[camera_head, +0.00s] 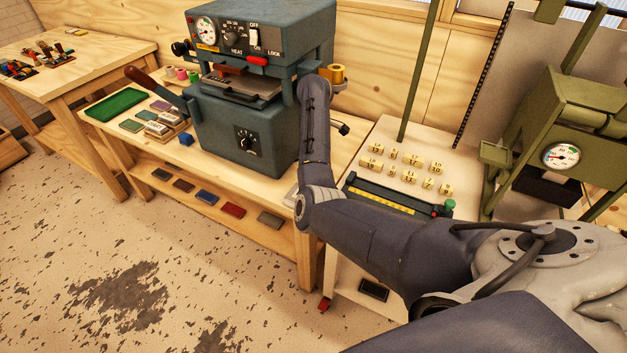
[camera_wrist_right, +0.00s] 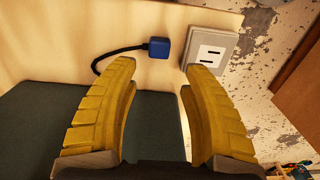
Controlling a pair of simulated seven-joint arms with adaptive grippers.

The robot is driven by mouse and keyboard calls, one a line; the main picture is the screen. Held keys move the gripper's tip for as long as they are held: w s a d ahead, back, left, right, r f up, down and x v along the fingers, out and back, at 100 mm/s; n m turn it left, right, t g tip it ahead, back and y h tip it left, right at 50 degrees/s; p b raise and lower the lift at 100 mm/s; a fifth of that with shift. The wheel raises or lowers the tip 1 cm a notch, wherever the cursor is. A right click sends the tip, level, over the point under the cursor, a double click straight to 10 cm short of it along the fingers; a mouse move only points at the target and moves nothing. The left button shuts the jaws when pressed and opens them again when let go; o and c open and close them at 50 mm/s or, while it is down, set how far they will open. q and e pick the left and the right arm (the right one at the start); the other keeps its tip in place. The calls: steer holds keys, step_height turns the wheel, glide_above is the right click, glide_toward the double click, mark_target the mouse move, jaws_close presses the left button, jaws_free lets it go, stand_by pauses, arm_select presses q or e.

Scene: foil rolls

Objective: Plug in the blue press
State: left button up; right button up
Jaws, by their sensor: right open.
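The blue press (camera_head: 253,105) stands on the wooden bench in the head view, with a gauge, dials and a switch marked OFF on its upper front. In the right wrist view, a blue plug (camera_wrist_right: 159,48) on a black cord sits just left of a wall socket (camera_wrist_right: 209,53) with two dark slots; the two look apart. My right gripper (camera_wrist_right: 158,68) is open and empty, its yellow fingers spread below the plug and socket. In the head view my right arm reaches to the press's right side; its gripper cannot be made out there. My left gripper is not in view.
A teal surface (camera_wrist_right: 60,120) lies under the fingers in the wrist view. A gold foil roll (camera_head: 335,73) is right of the press. A green tray (camera_head: 115,104) and small blocks lie left. Numbered yellow blocks (camera_head: 408,175) and an olive machine (camera_head: 565,125) are right.

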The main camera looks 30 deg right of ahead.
step_height(320, 180, down, 7)
steer(key=shift+r, duration=0.2)
stand_by(0.4)
steer(key=shift+w+f, duration=0.1)
steer(key=shift+f, duration=2.55)
steer(key=shift+c, duration=0.5)
steer(key=c, duration=0.8)
